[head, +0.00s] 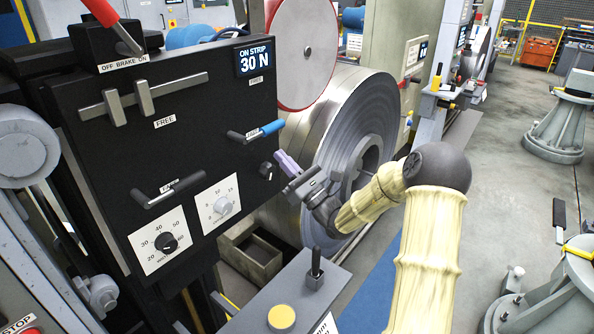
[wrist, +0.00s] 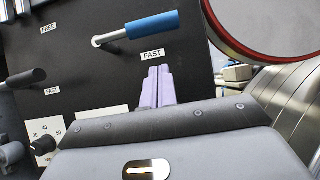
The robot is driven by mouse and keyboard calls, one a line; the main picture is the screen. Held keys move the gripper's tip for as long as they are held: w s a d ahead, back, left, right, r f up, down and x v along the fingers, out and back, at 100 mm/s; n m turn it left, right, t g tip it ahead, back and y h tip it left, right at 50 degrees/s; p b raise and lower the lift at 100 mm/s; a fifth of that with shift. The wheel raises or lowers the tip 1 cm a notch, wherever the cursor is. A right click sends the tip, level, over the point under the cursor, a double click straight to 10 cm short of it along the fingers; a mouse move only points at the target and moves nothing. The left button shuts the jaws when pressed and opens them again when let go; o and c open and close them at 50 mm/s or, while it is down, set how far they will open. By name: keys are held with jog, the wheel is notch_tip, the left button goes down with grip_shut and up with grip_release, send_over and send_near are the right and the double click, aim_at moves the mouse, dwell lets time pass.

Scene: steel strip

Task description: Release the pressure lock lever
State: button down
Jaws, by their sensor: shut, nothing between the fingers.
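A blue-handled lever (head: 267,129) sticks out from the black panel (head: 140,90), with a FAST label by it; in the wrist view its blue grip (wrist: 153,25) points right. A dark grey lever (head: 175,189) sits lower left, also with a small label that reads FAST in the wrist view. No label names the pressure lock, so I cannot tell which lever it is. My gripper (head: 287,161) is shut and empty, its pale purple fingers (wrist: 157,88) just below the blue lever and its label. The fingers look apart from the blue lever.
A red-handled brake lever (head: 112,22), a grey sliding handle (head: 144,97) marked FREE and two dials (head: 166,242) share the panel area. A display (head: 255,59) reads ON STRIP 30 N. A steel coil (head: 360,125) stands close right of my gripper.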

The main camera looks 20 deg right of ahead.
jog(key=r, duration=0.1)
jog(key=r+p, duration=0.1)
jog(key=w+r, duration=0.1)
jog(key=r, duration=0.1)
jog(key=shift+a+r, duration=0.1)
jog(key=shift+a, duration=0.25)
jog(key=shift+w+d+n, duration=0.1)
jog(key=shift+d+n, duration=0.05)
jog(key=shift+n, duration=0.15)
